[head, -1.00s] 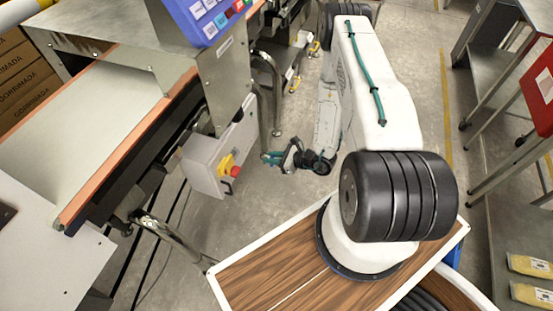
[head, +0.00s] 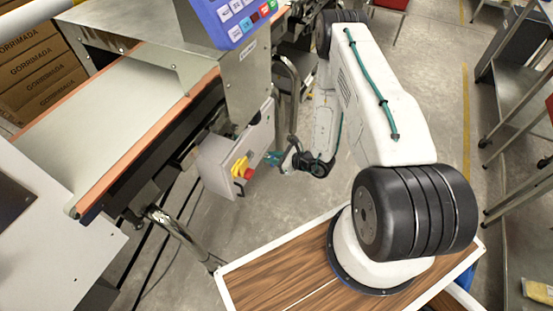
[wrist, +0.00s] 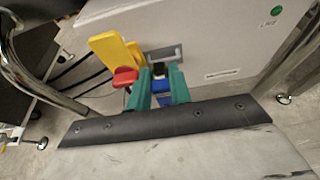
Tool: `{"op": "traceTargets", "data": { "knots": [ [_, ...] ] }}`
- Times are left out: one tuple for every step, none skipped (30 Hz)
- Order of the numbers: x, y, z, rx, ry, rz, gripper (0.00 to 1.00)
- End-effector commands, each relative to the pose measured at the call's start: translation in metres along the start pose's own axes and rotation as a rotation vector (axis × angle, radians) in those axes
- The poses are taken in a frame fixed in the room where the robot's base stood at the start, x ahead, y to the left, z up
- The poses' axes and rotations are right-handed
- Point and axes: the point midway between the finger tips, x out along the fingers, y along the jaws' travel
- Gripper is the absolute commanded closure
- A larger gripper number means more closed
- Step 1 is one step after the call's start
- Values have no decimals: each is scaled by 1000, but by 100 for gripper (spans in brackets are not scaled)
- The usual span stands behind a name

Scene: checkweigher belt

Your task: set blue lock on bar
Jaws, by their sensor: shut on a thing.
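My gripper (wrist: 159,88) has teal fingers shut on the blue lock (wrist: 160,86). Only part of the lock shows between the fingers, with a dark piece at its top. Just beyond it in the wrist view is a grey recessed plate (wrist: 164,53) on the pale cabinet face, perhaps where the bar is; I cannot make out a separate bar. Whether lock and plate touch is unclear. In the head view my gripper (head: 273,158) is small, beside the right edge of the cabinet (head: 216,160); the lock cannot be made out there.
A yellow switch part (wrist: 108,50) with a red knob (wrist: 125,77) sits just left of my fingers; the red knob also shows in the head view (head: 249,174). A metal tube leg (head: 288,85) stands behind. The conveyor belt (head: 110,115) is at left.

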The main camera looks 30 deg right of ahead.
Motion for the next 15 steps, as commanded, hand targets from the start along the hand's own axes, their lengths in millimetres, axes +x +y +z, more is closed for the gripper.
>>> {"op": "traceTargets", "data": {
  "knots": [
    [3, 0, 2, -2, -1, 1, 100],
    [5, 0, 2, -2, -1, 1, 100],
    [7, 0, 3, -2, -1, 1, 100],
    [9, 0, 4, -2, -1, 1, 100],
    [11, 0, 4, -2, -1, 1, 100],
    [13, 0, 5, -1, -1, 0, 100],
    [14, 0, 6, -1, -1, 0, 100],
    [16, 0, 6, -1, -1, 1, 100],
    [18, 0, 7, -2, -1, 1, 100],
    [20, 0, 8, -2, -1, 1, 100],
    [22, 0, 9, -2, -1, 1, 100],
    [24, 0, 10, -2, -1, 1, 100],
    [26, 0, 10, -2, -1, 0, 100],
    [27, 0, 11, -2, -1, 0, 100],
    [29, 0, 12, -1, -1, 0, 100]
  ]
}}
